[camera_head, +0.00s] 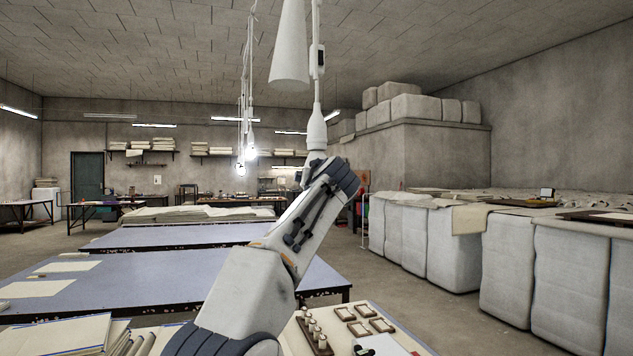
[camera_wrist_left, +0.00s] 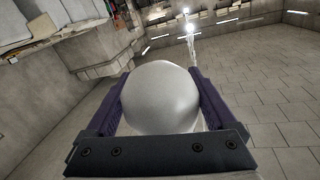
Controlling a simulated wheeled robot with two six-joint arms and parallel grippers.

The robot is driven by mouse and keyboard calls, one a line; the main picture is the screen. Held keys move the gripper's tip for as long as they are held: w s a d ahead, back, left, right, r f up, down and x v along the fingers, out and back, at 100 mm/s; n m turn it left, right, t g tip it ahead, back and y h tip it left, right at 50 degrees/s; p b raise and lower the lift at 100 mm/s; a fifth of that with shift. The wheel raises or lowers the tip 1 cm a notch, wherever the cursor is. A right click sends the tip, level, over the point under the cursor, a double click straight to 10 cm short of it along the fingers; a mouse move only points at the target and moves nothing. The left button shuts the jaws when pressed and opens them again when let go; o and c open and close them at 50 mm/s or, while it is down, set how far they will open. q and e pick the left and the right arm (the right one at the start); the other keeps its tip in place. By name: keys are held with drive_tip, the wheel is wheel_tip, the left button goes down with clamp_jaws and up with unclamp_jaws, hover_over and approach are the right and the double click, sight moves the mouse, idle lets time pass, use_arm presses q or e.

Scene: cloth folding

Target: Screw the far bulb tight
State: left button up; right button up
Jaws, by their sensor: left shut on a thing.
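My left arm rises through the middle of the head view to a white hanging lamp socket (camera_head: 316,130). My left gripper (camera_wrist_left: 159,82) is shut on a round white bulb (camera_wrist_left: 160,100), with a dark purple finger on each side of it. The bulb looks unlit and fills the middle of the left wrist view. Its base and the thread are hidden behind its globe, so I cannot tell how deep it sits in the socket. In the head view the bulb is hidden by my wrist. My right gripper is not in view.
A white cone (camera_head: 289,45) hangs just left of the socket's cord (camera_head: 317,65). Lit bulbs (camera_head: 250,153) hang farther back. Blue-topped tables (camera_head: 150,275) stand below at left, and wrapped bales (camera_head: 515,260) line the right. A board with small wooden frames (camera_head: 358,328) lies at the bottom.

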use_arm(q)
drive_tip(key=o, duration=1.1)
drive_tip(key=shift+c, duration=0.2)
drive_tip(key=shift+s+b, duration=0.25)
drive_tip(key=shift+b, duration=0.1)
drive_tip(key=s+d+b, duration=0.1)
drive_tip(key=s+b, duration=0.5)
drive_tip(key=s, duration=0.4)
drive_tip(key=shift+d, duration=0.15)
drive_tip(key=shift+w, duration=0.15)
